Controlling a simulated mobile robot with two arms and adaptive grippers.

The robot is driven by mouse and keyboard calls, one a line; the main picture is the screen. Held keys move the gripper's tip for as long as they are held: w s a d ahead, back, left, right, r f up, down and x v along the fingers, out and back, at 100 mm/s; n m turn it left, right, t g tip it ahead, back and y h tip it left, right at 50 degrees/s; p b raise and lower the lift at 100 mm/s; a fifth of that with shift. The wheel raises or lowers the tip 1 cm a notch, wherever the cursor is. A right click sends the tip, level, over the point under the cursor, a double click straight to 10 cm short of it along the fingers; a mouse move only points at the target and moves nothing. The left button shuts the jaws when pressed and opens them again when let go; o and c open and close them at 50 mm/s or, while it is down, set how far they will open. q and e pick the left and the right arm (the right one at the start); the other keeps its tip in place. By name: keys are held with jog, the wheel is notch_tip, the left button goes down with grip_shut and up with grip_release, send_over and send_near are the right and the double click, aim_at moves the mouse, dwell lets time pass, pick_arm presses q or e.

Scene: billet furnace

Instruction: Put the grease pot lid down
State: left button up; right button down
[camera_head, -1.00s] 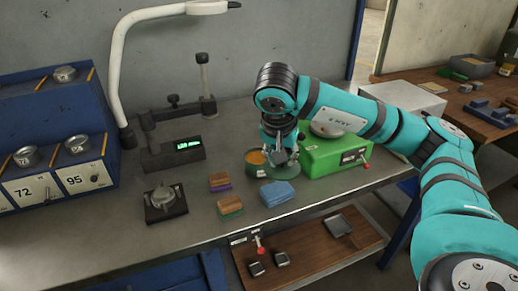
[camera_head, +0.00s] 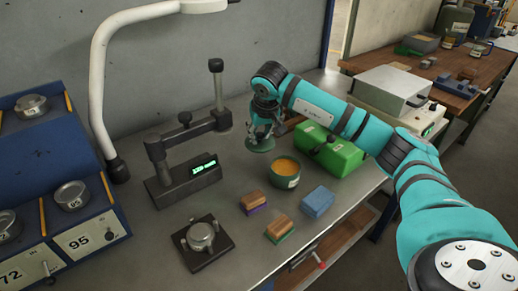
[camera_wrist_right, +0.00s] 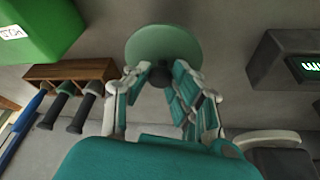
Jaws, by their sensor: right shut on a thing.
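The grease pot (camera_head: 285,172) is a green pot, open at the top, with orange grease inside, standing on the grey bench. Its lid (camera_head: 260,145) is a green disc held by my right gripper (camera_head: 262,130), behind and left of the pot. In the right wrist view the lid (camera_wrist_right: 163,47) is seen beyond the fingers, and my right gripper (camera_wrist_right: 160,75) is shut on its dark knob. I cannot tell whether the lid touches the bench. My left gripper is not in view.
A gauge stand with a lit display (camera_head: 190,180) is left of the lid. A green box (camera_head: 328,150) stands to the right. Wood-topped blocks (camera_head: 280,228) and a blue block (camera_head: 318,202) are in front. A rack of tools (camera_wrist_right: 70,70) shows in the right wrist view.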

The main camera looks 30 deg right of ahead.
aim_at(261, 144)
jog(key=shift+f, duration=0.9)
notch_tip(261, 144, down, 3)
jog(key=shift+a+p, duration=0.1)
jog(key=shift+p, duration=0.2)
jog(key=shift+w+f, duration=0.1)
jog(key=shift+f, duration=0.3)
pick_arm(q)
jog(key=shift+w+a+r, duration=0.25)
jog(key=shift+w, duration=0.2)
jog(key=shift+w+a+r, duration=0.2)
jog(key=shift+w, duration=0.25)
pick_arm(e)
jog(key=shift+f, duration=0.15)
jog(key=c, duration=1.1)
grip_release()
jog(key=shift+c, duration=0.2)
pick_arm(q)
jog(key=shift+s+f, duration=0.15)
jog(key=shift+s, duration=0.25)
